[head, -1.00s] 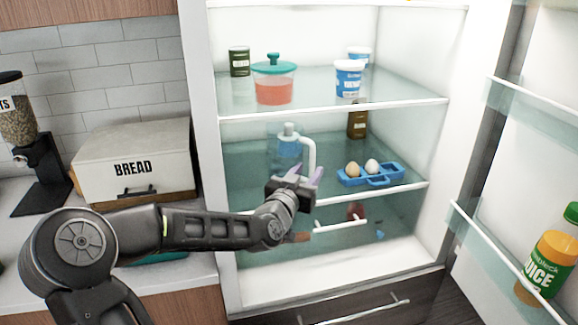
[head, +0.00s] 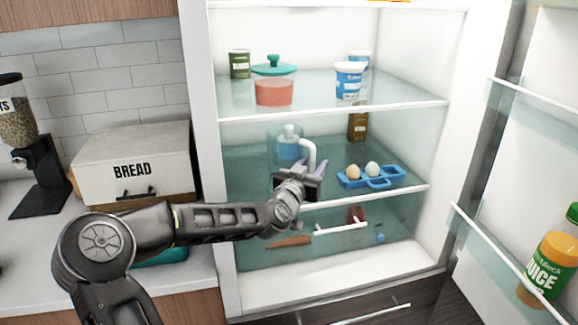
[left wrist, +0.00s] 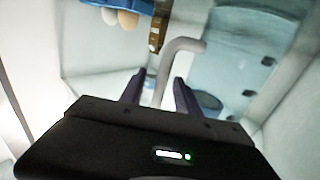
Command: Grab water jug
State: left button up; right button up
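The water jug (head: 289,147) stands upright on the middle fridge shelf, clear with blue water and a white handle (head: 312,149) on its right side. The jug's clear body also shows at upper right in the left wrist view (left wrist: 245,55). My left gripper (head: 311,168) is in front of the jug at the lower part of the handle. In the left wrist view its two purple-grey fingers (left wrist: 159,92) are apart, with the white handle (left wrist: 168,68) showing between them and gaps on both sides. The gripper hides the jug's lower part in the head view. My right gripper is not in view.
A blue egg tray (head: 385,182) with two eggs is right of the gripper, and a brown bottle (head: 358,124) stands behind. A carrot (head: 288,241) lies on the shelf below. The shelf's white front edge (head: 370,196) runs beneath the gripper. The open door holds juice (head: 551,265).

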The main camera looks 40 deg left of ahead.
pick_arm(q)
jog(key=shift+c, duration=0.5)
grip_shut()
dwell(1.1)
jog(key=shift+r, duration=0.1)
